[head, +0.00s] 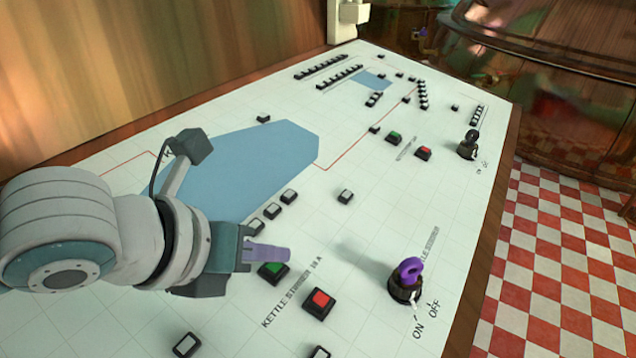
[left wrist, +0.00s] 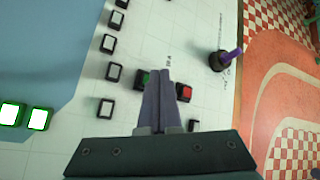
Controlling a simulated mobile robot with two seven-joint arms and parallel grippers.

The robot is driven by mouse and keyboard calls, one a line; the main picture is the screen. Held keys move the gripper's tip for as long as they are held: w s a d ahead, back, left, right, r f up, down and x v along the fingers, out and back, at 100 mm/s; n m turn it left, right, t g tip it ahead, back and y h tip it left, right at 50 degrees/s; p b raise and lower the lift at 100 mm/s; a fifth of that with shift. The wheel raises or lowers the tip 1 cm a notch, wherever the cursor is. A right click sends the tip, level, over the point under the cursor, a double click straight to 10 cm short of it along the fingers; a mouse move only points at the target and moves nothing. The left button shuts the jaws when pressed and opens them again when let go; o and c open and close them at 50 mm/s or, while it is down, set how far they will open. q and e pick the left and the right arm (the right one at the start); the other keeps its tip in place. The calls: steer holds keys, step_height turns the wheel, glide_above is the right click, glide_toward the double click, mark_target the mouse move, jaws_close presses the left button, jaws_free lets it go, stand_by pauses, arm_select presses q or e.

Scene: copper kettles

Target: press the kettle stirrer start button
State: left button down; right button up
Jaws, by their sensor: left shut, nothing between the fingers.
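The green start button (head: 273,270) sits in a black frame on the white control panel, beside the printed "KETTLE STIRRER" label. In the left wrist view the green button (left wrist: 143,78) is partly covered by my fingers. A red button (head: 318,300) is beside it, to the right, and also shows in the left wrist view (left wrist: 184,92). My left gripper (head: 288,254) is shut and empty, its fingertips over or just by the green button. I cannot tell whether they touch it. My right gripper is not in view.
A purple-handled ON/OFF switch (head: 409,280) stands up to the right of the red button, and also shows in the left wrist view (left wrist: 225,58). Several small white buttons, a farther green button (head: 394,137) and red button (head: 424,152) are on the panel. A checkered floor (head: 560,260) lies right.

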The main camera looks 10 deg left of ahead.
arm_select(q)
steer(key=shift+f, duration=0.15)
stand_by(0.4)
steer(key=shift+a+f, duration=0.1)
steer(key=shift+f, duration=0.15)
steer(key=shift+a+f+b, duration=0.1)
steer(key=shift+f+b, duration=0.3)
stand_by(0.6)
steer(key=shift+r, duration=0.1)
steer(key=shift+d+r+p, duration=0.2)
steer(key=shift+r+p, duration=0.5)
steer(key=shift+p, duration=0.25)
steer(key=shift+r, duration=0.1)
steer(key=r+p, duration=0.3)
steer(key=d+r+p, duration=0.1)
steer(key=p, duration=0.1)
steer(key=shift+s+r, duration=0.2)
steer(key=shift+r, duration=0.15)
stand_by(0.4)
